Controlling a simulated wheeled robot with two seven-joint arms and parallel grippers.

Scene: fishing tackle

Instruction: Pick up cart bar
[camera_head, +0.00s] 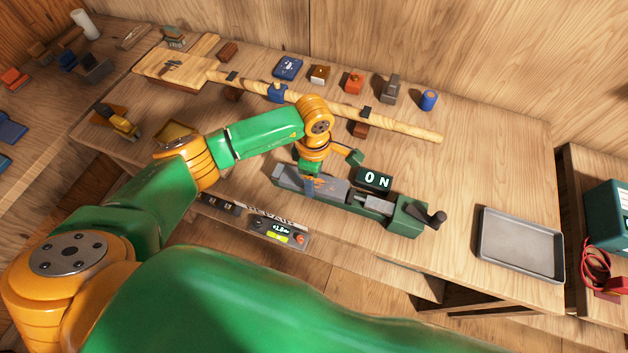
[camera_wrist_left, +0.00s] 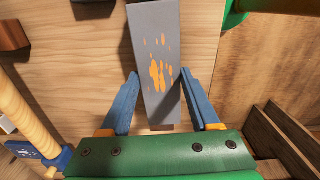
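A grey bar with orange specks, which I take to be the cart bar (camera_wrist_left: 157,45), lies between the blue fingers of my left gripper (camera_wrist_left: 159,76) in the left wrist view. A narrow gap shows on each side, so the gripper looks open around its near end. In the head view my left gripper (camera_head: 312,186) points down at the left part of a green crank device (camera_head: 405,217), where a grey bar (camera_head: 332,181) shows. The fingers hide part of it. My right gripper is not in view.
A black "ON" display (camera_head: 374,179) stands just behind the device. A long wooden rod (camera_head: 400,127) lies behind my left arm. A grey tray (camera_head: 520,245) sits at the right. A control panel (camera_head: 279,233) is on the bench front. Bare tabletop lies between rod and tray.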

